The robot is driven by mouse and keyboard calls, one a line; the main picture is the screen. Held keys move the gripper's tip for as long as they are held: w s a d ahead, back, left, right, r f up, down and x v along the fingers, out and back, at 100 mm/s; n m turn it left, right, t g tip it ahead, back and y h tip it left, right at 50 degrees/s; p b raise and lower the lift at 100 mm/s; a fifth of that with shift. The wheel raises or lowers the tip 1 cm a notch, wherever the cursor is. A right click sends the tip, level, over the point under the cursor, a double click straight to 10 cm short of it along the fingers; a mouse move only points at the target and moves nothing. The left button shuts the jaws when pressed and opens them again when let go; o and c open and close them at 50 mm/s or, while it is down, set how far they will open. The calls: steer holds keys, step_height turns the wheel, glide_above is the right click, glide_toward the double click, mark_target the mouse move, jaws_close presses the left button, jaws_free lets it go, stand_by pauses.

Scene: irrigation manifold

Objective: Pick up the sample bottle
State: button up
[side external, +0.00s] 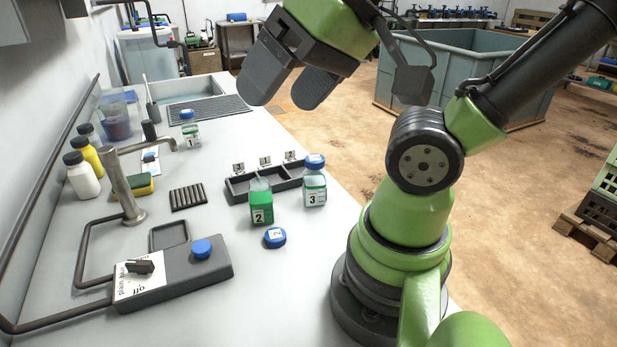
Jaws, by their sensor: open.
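Three small sample bottles stand on the white bench. Bottle 1 (191,137), clear with a blue cap, stands at the back near the sink. Bottle 2 (261,204) holds green contents and has no cap on. A blue cap marked 2 (275,237) lies on the bench in front of it. Bottle 3 (315,190), clear with a blue cap and some green inside, stands to the right of bottle 2. My gripper (283,95) is open and empty, high above the bench's right edge, well apart from all three bottles.
A dark rack (237,188) with numbered tags stands behind bottles 2 and 3. A control box (180,278) with a blue button and a tap (122,185) are at left. Several supply bottles (81,175) and a sponge (139,185) stand near the wall.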

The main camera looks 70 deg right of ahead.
steer(key=m+g+h, duration=0.2)
steer(key=m+g, duration=0.5)
steer(key=m, duration=1.9)
glide_above(315, 172)
steer(key=d, duration=0.1)
steer(key=f, duration=1.5)
steer(key=shift+w+f, duration=0.15)
steer(key=shift+w, duration=0.2)
steer(key=shift+m, duration=0.3)
steer(key=f, duration=0.4)
steer(key=shift+s+d+f, duration=0.2)
steer(key=shift+d+f, duration=0.05)
steer(key=shift+f, duration=0.05)
steer(key=shift+w+f, duration=0.15)
steer(key=shift+f, duration=2.9)
steer(key=shift+d, duration=0.1)
steer(key=c, duration=1.1)
